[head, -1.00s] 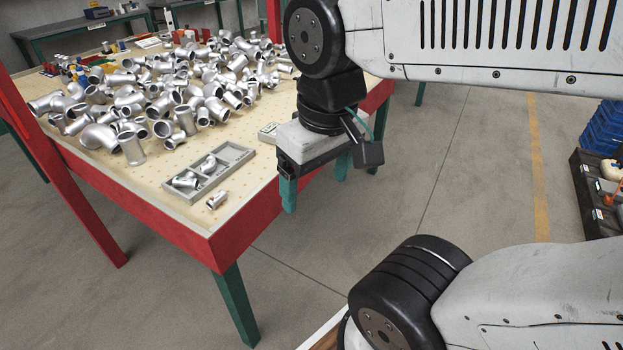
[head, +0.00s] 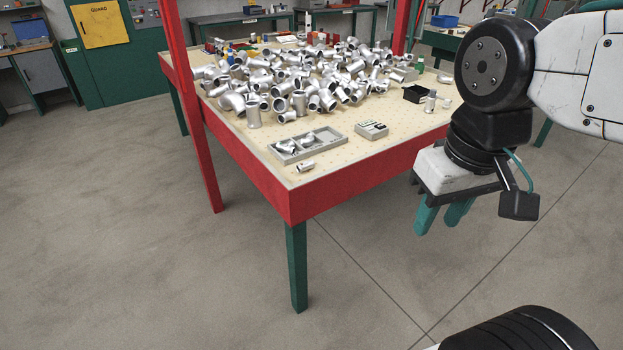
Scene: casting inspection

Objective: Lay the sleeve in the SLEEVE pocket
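A small silver tubular piece, which looks like the sleeve (head: 306,166), lies on the table just in front of a grey pocketed tray (head: 331,136), near the table's front corner. Two silver fittings (head: 286,146) sit in the tray's left and middle parts. An area toward its right looks empty. The pocket labels are too small to read, so I cannot tell which is SLEEVE. My gripper (head: 442,218) hangs with its teal fingers down, off the table's right side and well apart from the sleeve. The fingers stand apart with nothing between them.
A large heap of silver pipe fittings (head: 300,80) covers the middle of the red-edged table (head: 262,178). A small grey box (head: 371,130) lies right of the tray. A black bin (head: 417,93) and an upright silver cylinder (head: 430,102) stand farther right. The floor around is clear.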

